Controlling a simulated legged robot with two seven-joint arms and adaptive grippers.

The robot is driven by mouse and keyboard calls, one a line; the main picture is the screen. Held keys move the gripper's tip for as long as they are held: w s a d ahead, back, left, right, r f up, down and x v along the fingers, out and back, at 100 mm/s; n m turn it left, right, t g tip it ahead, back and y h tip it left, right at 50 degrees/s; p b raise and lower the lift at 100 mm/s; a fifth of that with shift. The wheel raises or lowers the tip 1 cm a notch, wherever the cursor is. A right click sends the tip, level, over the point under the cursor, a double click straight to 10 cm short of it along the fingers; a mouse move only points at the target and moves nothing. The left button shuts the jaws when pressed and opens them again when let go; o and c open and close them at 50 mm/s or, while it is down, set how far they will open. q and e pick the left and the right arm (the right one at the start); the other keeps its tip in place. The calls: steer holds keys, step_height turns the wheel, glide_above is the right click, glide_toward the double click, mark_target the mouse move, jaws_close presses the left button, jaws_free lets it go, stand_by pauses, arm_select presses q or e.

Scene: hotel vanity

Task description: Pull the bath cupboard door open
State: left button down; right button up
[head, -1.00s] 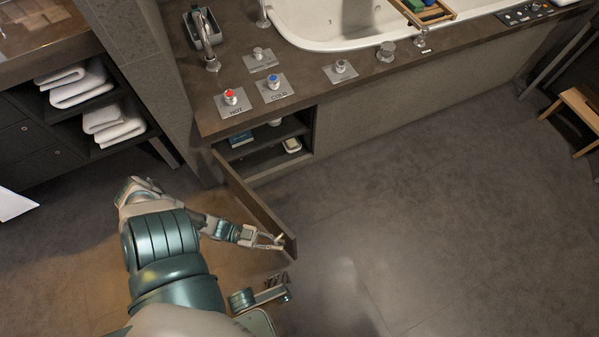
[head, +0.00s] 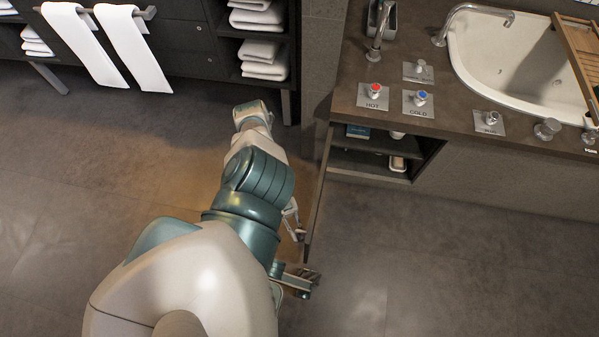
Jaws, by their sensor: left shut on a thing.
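The bath cupboard door (head: 319,192) is a thin dark panel at the front left corner of the bath surround. It stands wide open, roughly square to the cupboard front, and I see it nearly edge-on. The cupboard (head: 368,158) shows its open inside, with a shelf and a few small items. My left gripper (head: 298,232) is at the left face of the door, near its free end, and is shut on the door handle. The handle is mostly hidden by the fingers, and my left arm covers part of the gripper. My right gripper cannot be made out.
The bath counter (head: 450,122) with hot and cold taps runs along the right. A dark shelf unit (head: 213,72) with white towels (head: 263,60) stands at the back left. The floor (head: 430,270) right of the door is clear.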

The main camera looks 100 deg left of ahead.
arm_select(q)
steer(key=shift+w+a, duration=0.15)
steer(key=c, duration=1.5)
jaws_free()
steer(key=v, duration=1.2)
steer(key=shift+f, duration=0.1)
